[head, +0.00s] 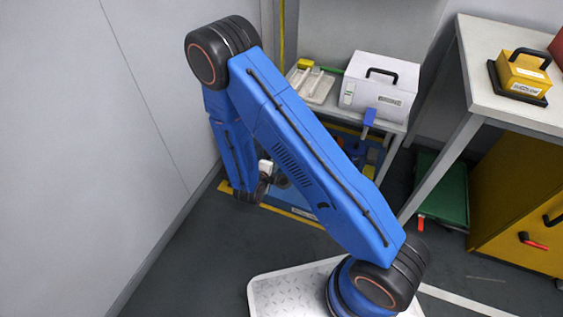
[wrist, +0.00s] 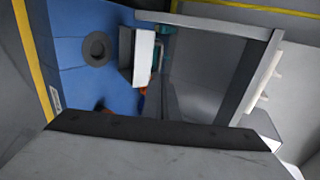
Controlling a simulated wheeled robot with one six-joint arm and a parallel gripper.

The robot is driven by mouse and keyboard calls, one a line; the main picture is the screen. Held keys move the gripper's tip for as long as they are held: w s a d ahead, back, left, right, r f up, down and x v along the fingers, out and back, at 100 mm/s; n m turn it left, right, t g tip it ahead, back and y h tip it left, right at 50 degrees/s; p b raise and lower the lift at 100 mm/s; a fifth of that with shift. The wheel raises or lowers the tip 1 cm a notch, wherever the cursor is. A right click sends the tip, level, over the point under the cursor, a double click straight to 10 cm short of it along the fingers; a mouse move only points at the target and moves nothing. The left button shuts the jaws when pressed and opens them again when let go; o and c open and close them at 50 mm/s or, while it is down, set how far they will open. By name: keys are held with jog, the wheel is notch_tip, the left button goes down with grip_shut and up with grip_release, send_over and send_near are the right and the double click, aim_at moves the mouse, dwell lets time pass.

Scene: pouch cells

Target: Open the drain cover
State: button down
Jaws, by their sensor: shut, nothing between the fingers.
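No drain cover shows clearly enough to name for sure. A dark round ring (wrist: 97,48) lies on a blue panel (wrist: 72,85) in the wrist view, with a white box-like piece (wrist: 141,57) to its right. In the head view the blue panel (head: 290,207) lies low under the small table, partly hidden by my arm. My gripper (wrist: 150,135) fills the bottom of the wrist view as a dark bar and grey block; it is shut and empty, apart from the ring. In the head view my arm's end hangs beside the panel, its fingertips not distinct.
A small grey table (head: 393,126) carries a white case (head: 382,80) and a pale tray (head: 311,86). A green tray (head: 443,190) and a yellow cabinet (head: 510,210) stand right. A wall (head: 80,130) rises close on the left. Grey floor (head: 215,245) is clear in front.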

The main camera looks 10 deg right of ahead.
jog(key=x, duration=1.3)
jog(key=shift+d, duration=0.1)
jog(key=shift+w+d+r+g+y, duration=0.2)
jog(key=shift+w+d+g+y, duration=0.1)
jog(key=shift+w+d+g, duration=0.25)
jog(key=w+d+f+g+y, duration=0.1)
jog(key=w+d+g+y, duration=0.2)
jog(key=w, duration=0.4)
jog(key=shift+d+f+g, duration=0.3)
jog(key=shift+d+g, duration=0.05)
jog(key=shift+d, duration=0.45)
jog(key=shift+r, duration=0.1)
